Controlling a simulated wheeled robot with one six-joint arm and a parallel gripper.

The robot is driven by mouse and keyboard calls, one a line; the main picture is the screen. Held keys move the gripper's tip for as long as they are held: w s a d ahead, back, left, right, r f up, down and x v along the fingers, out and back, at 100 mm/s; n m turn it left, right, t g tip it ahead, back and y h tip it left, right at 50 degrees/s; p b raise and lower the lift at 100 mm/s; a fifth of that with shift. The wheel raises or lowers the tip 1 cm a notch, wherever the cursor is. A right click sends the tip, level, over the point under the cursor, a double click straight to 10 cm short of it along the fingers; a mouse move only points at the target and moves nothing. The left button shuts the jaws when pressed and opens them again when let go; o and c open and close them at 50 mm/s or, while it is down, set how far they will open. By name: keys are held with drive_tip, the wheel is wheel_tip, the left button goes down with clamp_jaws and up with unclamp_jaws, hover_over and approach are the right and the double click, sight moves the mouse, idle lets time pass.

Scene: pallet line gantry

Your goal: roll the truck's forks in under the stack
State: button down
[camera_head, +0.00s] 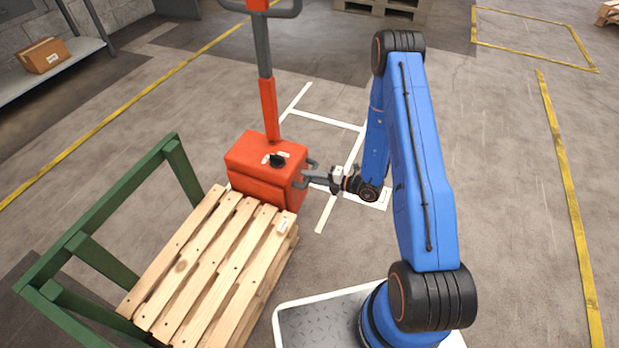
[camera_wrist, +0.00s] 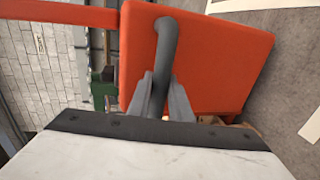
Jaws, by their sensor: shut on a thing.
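The orange-red pallet truck (camera_head: 262,172) stands upright right at the far end of the stack of wooden pallets (camera_head: 215,262). Its forks are hidden, so I cannot tell how far they are under the stack. My gripper (camera_head: 322,179) is at the truck's right side, shut on the grey side handle. In the wrist view the truck's orange body (camera_wrist: 225,55) fills the upper middle, and the handle's grey bar (camera_wrist: 165,45) runs down between the fingers of my gripper (camera_wrist: 162,92).
A green metal frame (camera_head: 82,243) borders the stack on its left. White marking lines (camera_head: 325,119) lie on the floor behind and right of the truck. A shelf (camera_head: 62,73) with a cardboard box (camera_head: 43,55) stands far left. Floor to the right is clear.

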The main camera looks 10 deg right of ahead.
drive_tip(key=shift+a, duration=0.1)
drive_tip(key=c, duration=1.6)
unclamp_jaws()
drive_tip(key=shift+s, duration=0.1)
drive_tip(key=shift+s+d, duration=0.1)
drive_tip(key=shift+d, duration=0.3)
drive_tip(key=v, duration=1.6)
drive_tip(key=shift+s+d+r, duration=0.1)
drive_tip(key=shift+s+d, duration=0.1)
drive_tip(key=shift+s, duration=0.05)
